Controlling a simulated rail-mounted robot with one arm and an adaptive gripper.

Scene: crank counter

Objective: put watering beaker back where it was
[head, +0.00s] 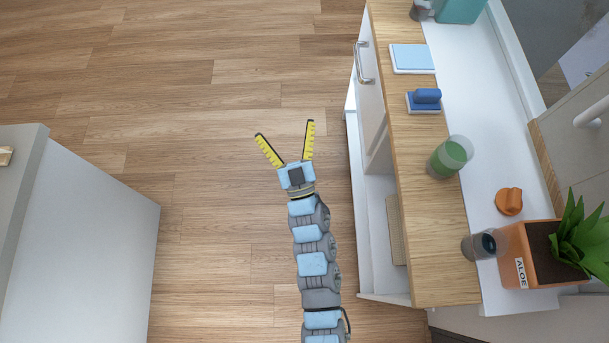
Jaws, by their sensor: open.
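My gripper (285,129) is open and empty, its two yellow fingers spread above the wooden floor, left of the counter. I cannot tell for sure which vessel is the watering beaker. A clear beaker with dark contents (480,246) stands on the counter beside the aloe pot (513,263), close to its left side. A larger clear vessel with green contents (449,157) stands farther up the counter. My gripper is apart from both.
The counter (430,230) has a wooden front strip and a white back strip. On it are an orange knob-like object (509,201), a blue block on a pad (424,100), a light-blue pad (413,57) and a grey cup (421,11). A grey cabinet (85,240) stands at left; open floor lies between.

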